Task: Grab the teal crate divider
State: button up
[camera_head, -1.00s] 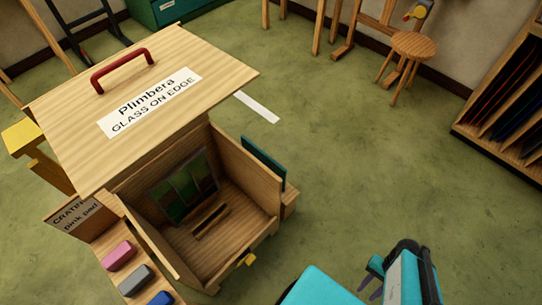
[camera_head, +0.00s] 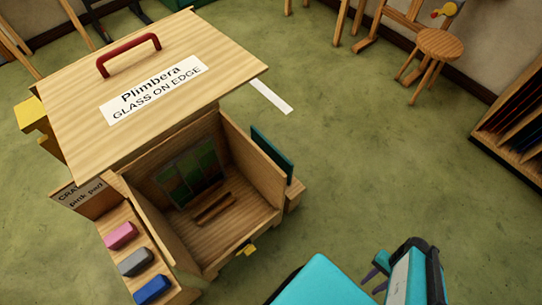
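The teal crate divider (camera_head: 272,153) is a thin, dark teal panel. It stands upright in a wooden holder on the right outer side of the wooden crate (camera_head: 262,170). My gripper (camera_head: 372,278) is at the bottom of the view, to the right of the crate and well apart from the divider. Its dark fingers show a gap between them and hold nothing I can see. Part of my teal arm is beside it, cut off by the lower edge.
The crate's labelled lid (camera_head: 215,95) with a red handle (camera_head: 128,50) is raised. A multi-coloured glass panel (camera_head: 190,178) stands inside. Pink (camera_head: 121,235), grey (camera_head: 135,262) and blue (camera_head: 152,289) pads lie on the left ledge. A stool (camera_head: 438,45) and rack (camera_head: 515,120) stand right; green floor between is clear.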

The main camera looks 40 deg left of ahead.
aim_at(286, 165)
jog(key=z, duration=1.1)
jog(key=k, duration=0.1)
jog(key=u, duration=2.95)
jog(key=k, duration=0.6)
jog(key=z, duration=0.1)
jog(key=i, duration=0.6)
jog(key=u, duration=0.05)
